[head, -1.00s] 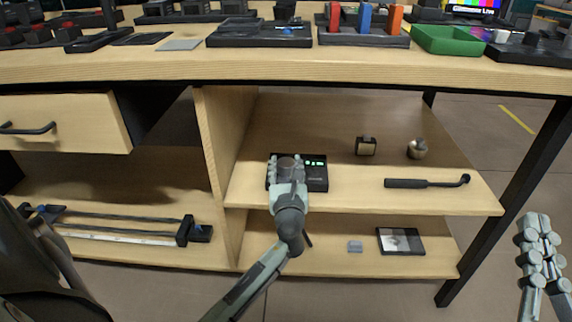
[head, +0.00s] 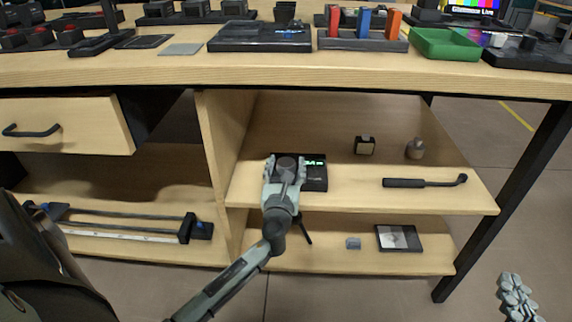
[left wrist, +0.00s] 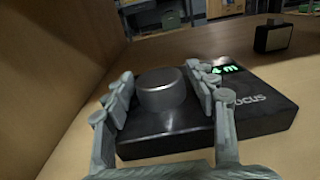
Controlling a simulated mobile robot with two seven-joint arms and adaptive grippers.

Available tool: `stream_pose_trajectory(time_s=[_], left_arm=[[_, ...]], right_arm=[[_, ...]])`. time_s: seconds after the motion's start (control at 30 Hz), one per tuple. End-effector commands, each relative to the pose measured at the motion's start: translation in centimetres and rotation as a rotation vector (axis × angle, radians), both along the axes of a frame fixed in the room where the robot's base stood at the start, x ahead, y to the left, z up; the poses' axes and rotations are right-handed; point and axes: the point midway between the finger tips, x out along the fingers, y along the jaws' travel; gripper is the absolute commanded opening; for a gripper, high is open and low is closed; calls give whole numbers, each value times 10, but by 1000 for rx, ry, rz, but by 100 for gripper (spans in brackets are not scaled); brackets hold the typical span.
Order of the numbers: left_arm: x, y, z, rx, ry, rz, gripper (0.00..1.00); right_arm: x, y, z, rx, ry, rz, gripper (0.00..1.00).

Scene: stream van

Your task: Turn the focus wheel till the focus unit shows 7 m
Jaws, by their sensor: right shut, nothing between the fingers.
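The focus unit (left wrist: 262,115) is a flat black box on the upper shelf, with "FOCUS" lettering on it. Its dark round focus wheel (left wrist: 161,92) stands up from the top. The green display (left wrist: 226,69) is partly covered by a finger; it seems to read 4 m, but the digit is not fully clear. My left gripper (head: 285,166) is at the unit, also in the left wrist view (left wrist: 160,86). Its fingers stand on either side of the wheel, open, with narrow gaps. My right gripper (head: 517,296) is shut and empty at the lower right.
The unit stands on the upper shelf (head: 350,190) below the worktop (head: 300,68). A wooden divider (head: 222,150) rises left of it. A small block (head: 365,145), a round object (head: 415,149) and a black-handled tool (head: 425,182) lie to the right.

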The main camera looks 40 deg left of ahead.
Motion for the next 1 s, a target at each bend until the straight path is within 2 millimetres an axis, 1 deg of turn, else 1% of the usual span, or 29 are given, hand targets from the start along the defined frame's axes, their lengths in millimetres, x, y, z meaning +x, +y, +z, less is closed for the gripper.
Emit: stream_pose_trajectory(time_s=[0.3, 0.43, 0.57, 0.8, 0.9, 1.0], left_arm=[[-1, 0, 0, 0, 0, 0, 64], [-10, -5, -1, -1, 2, 0, 64], [-30, -16, -1, -1, 3, 0, 64], [-75, -41, -1, -1, 3, 0, 64], [-89, -49, -1, -1, 2, 0, 64], [-99, -55, -1, 0, 2, -1, 64]], right_arm=[[0, 1, 0, 0, -1, 1, 0], [0, 1, 0, 1, -2, 1, 0], [0, 1, 0, 1, -2, 1, 0], [0, 0, 0, 1, -2, 1, 0], [0, 0, 0, 1, -2, 1, 0], [0, 0, 0, 1, -2, 1, 0]])
